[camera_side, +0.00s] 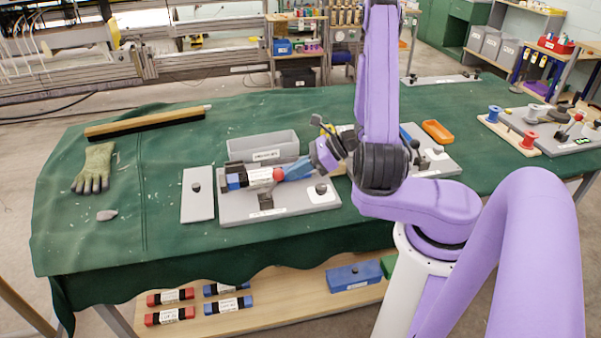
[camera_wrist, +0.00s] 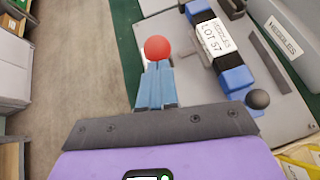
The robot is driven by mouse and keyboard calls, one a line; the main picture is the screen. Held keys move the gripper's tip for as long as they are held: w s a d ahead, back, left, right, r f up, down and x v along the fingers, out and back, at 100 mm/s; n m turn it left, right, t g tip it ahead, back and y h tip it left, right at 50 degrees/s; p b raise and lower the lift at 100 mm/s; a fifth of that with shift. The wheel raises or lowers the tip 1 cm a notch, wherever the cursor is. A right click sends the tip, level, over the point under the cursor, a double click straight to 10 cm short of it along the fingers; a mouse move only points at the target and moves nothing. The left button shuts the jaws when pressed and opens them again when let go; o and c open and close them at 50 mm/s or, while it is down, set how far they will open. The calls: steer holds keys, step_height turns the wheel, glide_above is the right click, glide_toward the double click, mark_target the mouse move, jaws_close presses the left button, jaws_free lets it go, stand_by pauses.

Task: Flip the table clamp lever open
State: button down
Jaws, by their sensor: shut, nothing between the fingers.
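The table clamp's red ball knob (camera_wrist: 157,48) shows just beyond my fingertips in the wrist view. In the side view the red knob (camera_side: 278,174) is at the end of my fingers; I cannot tell whether they touch it. The rest of the lever is hidden. My gripper (camera_side: 286,172) has its blue fingers together and empty, and they also show in the wrist view (camera_wrist: 154,72). A blue and black block with a white label (camera_wrist: 217,42) lies beside the knob, over the grey base plate (camera_side: 300,203).
A grey labelled bin (camera_side: 262,147) stands behind the base plate. A black ball knob (camera_wrist: 257,98) rises right of my fingers. A grey plate (camera_side: 197,195) lies at the left, with a glove (camera_side: 95,167) farther left.

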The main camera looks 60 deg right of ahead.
mark_target(276, 173)
steer(key=w+a+r+g+h, duration=0.2)
steer(key=w+a+g+h, duration=0.1)
steer(key=shift+w+a+r+n, duration=0.15)
steer(key=shift+a+r+n, duration=0.05)
steer(key=shift+r+n, duration=0.15)
steer(key=shift+w+a+r+g+h, duration=0.1)
steer(key=shift+w+a+g+h, duration=0.15)
steer(key=shift+g+h, duration=0.05)
steer(key=w+a, duration=0.4)
steer(key=shift+w+a, duration=0.2)
stand_by(0.4)
